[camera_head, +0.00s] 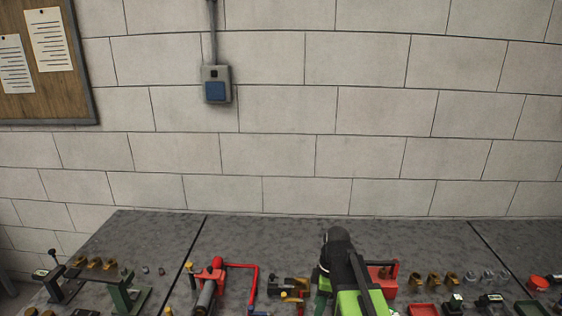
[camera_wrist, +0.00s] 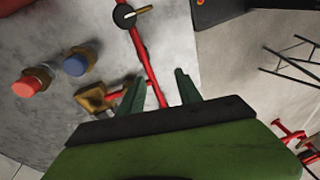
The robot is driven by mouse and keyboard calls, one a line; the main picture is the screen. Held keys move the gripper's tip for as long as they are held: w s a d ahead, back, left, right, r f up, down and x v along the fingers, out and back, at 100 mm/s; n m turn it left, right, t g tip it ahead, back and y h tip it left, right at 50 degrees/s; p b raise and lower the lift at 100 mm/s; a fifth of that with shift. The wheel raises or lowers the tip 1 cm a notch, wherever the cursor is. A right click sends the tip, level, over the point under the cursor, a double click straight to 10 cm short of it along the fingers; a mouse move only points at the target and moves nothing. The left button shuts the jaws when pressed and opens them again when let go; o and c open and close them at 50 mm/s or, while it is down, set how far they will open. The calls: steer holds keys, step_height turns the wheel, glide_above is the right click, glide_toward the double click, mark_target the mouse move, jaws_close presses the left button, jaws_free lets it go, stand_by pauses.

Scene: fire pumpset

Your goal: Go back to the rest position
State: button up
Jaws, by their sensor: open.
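My gripper (camera_wrist: 160,75) shows in the wrist view as two dark green fingers standing apart. I see nothing held between them. A thin red pipe (camera_wrist: 147,66) runs down the picture toward the gap between the fingers; I cannot tell whether it touches them. In the head view my green and black arm reaches over the front middle of the grey workbench (camera_head: 300,240). The fingertips cannot be made out there.
In the wrist view, a brass fitting (camera_wrist: 95,98), a red-capped part (camera_wrist: 30,84) and a blue-capped part (camera_wrist: 76,64) lie left of the fingers. In the head view, a red pump (camera_head: 216,274) and several brass fittings (camera_head: 433,279) line the bench front. The bench's back strip is clear.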

steer(key=s+d+f+m+t+h, duration=0.1)
steer(key=s+d+m, duration=0.3)
steer(key=m, duration=1.2)
steer(key=shift+s+d+f+h, duration=0.2)
steer(key=shift+d+f+h, duration=0.2)
steer(key=shift+d, duration=0.15)
